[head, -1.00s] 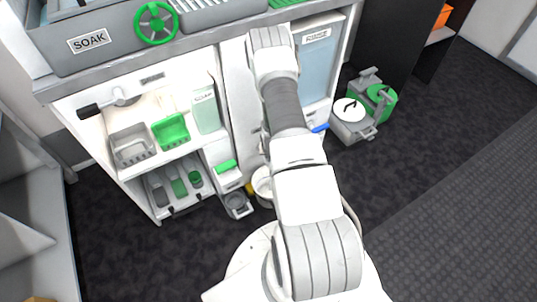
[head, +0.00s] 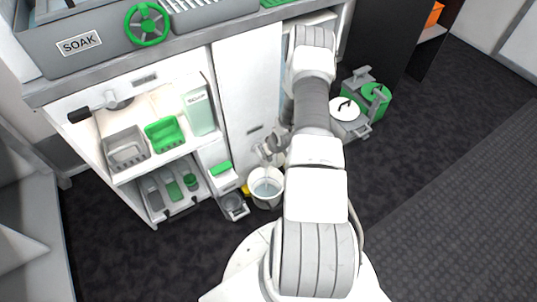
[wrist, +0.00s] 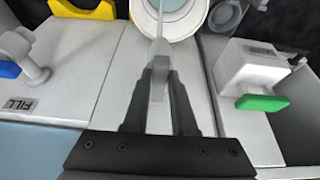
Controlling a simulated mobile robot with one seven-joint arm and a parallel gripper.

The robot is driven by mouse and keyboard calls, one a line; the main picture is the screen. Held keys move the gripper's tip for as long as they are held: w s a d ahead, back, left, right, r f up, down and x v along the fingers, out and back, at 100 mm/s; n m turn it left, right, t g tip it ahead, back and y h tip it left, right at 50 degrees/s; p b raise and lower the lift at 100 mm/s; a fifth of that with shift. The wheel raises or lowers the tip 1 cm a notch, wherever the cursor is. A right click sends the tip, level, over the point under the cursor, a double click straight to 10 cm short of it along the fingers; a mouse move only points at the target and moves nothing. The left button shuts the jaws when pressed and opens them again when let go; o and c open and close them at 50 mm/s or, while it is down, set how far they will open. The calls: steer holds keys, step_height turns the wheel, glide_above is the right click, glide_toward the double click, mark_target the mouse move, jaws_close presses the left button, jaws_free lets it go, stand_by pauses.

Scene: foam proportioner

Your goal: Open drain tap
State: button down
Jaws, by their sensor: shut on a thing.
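My gripper (wrist: 158,90) is shut on a slim grey lever (wrist: 159,72) in the wrist view, its two black fingers on either side of it. The lever looks like the drain tap's handle; the tap's body is mostly hidden. A white round bucket (wrist: 204,12) lies just beyond the lever in the wrist view. In the head view, the bucket (head: 266,188) stands on the floor before the white panel (head: 245,90), with a pale bluish surface inside. My gripper (head: 268,150) shows small just above it, partly hidden by my arm.
A white box with a green handle (wrist: 262,103) is on the right in the wrist view; a FILL label (wrist: 18,104) and blue handle (wrist: 8,69) are on the left. Open shelves hold a green basket (head: 164,134). A green-and-grey machine (head: 365,100) stands at the right.

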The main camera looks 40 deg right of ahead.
steer(key=c, duration=0.7)
jaws_free()
steer(key=p+v, duration=0.6)
steer(key=v, duration=1.1)
steer(key=shift+r, duration=0.25)
